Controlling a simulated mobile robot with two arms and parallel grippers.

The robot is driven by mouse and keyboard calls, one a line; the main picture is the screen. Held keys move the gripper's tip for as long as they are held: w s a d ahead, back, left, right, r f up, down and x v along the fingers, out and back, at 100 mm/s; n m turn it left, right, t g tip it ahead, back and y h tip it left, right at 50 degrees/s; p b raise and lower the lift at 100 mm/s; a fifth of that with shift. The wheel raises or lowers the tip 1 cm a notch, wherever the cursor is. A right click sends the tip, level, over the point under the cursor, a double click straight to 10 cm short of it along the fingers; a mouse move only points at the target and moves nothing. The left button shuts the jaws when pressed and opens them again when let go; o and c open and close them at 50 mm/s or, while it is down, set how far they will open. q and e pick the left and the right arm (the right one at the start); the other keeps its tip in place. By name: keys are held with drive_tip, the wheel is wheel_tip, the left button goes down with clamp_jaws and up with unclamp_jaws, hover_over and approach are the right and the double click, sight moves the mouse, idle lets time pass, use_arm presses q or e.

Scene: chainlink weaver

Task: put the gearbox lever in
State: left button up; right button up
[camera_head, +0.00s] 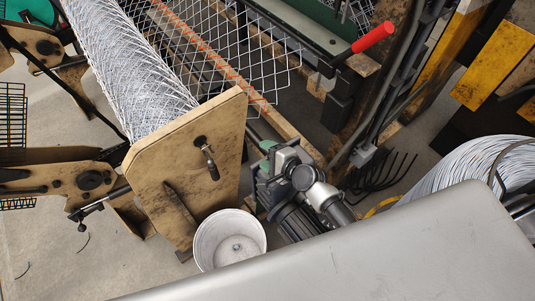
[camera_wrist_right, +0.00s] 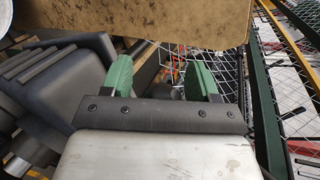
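A lever with a red grip (camera_head: 373,37) slants up to the right from the machine frame at the upper right. A small dark handle (camera_head: 210,162) sits on the wooden end plate (camera_head: 160,165). I cannot tell which of them, if either, is the gearbox lever. My right gripper (camera_head: 262,157) is beside that plate's right edge, well below and left of the red grip. In the right wrist view its green fingers (camera_wrist_right: 162,72) stand apart, with no clearly held thing between them. A dark ribbed motor housing (camera_wrist_right: 62,75) is close on their left. My left gripper is not in view.
A white bucket (camera_head: 203,245) stands below the wooden plate. A roll of chainlink mesh (camera_head: 130,75) runs behind it. A wire coil (camera_head: 465,170) is at the right, and black bent rods (camera_head: 385,175) lie left of it. Bare floor (camera_head: 75,255) shows at the lower left.

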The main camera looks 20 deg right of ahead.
drive_tip(key=v, duration=1.1)
idle(0.4)
